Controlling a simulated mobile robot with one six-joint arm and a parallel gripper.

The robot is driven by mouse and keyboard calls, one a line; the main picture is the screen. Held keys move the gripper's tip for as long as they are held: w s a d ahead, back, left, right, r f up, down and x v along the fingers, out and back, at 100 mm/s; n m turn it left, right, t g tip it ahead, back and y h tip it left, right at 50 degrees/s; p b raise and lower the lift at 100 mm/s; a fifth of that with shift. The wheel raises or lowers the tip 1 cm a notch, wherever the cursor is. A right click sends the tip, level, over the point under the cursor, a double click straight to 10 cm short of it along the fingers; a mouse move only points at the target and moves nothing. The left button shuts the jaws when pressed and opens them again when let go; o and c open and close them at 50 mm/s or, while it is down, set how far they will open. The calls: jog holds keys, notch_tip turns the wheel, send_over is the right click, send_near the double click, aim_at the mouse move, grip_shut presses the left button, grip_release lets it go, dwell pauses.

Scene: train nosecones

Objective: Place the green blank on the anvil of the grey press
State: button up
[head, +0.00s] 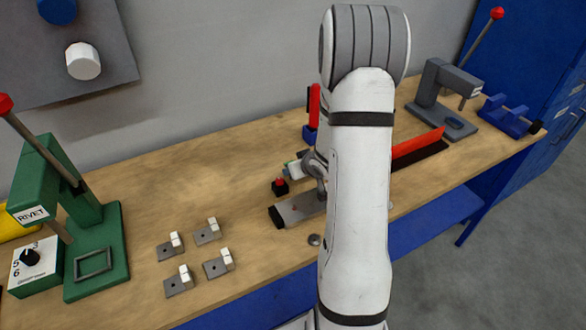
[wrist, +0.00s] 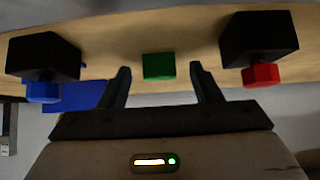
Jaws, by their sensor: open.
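The green blank (wrist: 159,66) is a small green block, seen between the two fingers of my gripper (wrist: 161,72) in the wrist view. The fingers are apart, with a gap on each side of the blank. In the head view my arm hides most of the gripper, and I cannot make out the blank. The grey press (head: 430,82) stands at the right end of the bench, with a red-knobbed lever and a grey base. A dark oval patch (head: 454,122), perhaps the anvil, shows on its base; no green piece is visible there.
Two black blocks, one with a blue knob (wrist: 43,92) and one with a red knob (wrist: 261,76), flank my fingers. A blue fixture (head: 507,117) stands beside the grey press. A green rivet press (head: 105,240) and several small grey brackets (head: 208,233) are on the left of the bench.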

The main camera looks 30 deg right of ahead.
jog(key=shift+c, duration=0.5)
jog(key=shift+r, duration=0.1)
jog(key=c, duration=1)
